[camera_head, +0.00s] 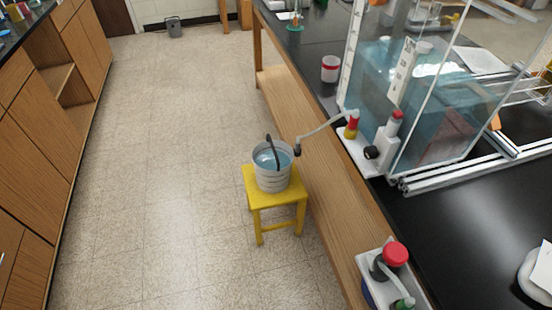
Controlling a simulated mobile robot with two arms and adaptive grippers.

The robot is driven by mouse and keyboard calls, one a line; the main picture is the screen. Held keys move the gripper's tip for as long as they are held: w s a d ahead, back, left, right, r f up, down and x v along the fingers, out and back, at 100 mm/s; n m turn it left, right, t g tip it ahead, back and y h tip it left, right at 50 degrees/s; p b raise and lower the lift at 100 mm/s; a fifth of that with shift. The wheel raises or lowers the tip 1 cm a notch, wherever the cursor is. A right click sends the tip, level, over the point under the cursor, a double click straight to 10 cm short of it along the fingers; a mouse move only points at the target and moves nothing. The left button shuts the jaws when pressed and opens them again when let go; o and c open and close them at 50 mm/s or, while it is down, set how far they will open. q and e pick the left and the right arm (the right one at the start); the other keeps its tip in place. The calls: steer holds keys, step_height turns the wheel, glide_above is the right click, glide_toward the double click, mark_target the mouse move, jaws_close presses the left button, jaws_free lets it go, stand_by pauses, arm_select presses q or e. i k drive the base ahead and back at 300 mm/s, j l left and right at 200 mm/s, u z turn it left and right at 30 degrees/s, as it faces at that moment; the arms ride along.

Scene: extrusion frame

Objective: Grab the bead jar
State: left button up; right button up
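I cannot make out a jar with beads for certain in the head view. A small white container with a red band (330,69) stands on the black bench top near its left edge; I cannot tell what it holds or whether it is the bead jar. Neither of my grippers shows in this view.
A yellow stool (258,204) with a metal bucket of water (272,178) stands beside the black bench (440,225). A clear tank (440,100) and red-knobbed fittings (396,254) occupy the bench. Wooden cabinets (40,130) line the left. The floor (165,150) between is clear.

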mark_target(330, 69)
steer(key=i+j+z, duration=0.25)
steer(key=i+j, duration=0.2)
steer(key=j, duration=0.25)
steer(key=i+j+z, duration=0.15)
steer(key=j, duration=0.2)
steer(key=i, duration=0.05)
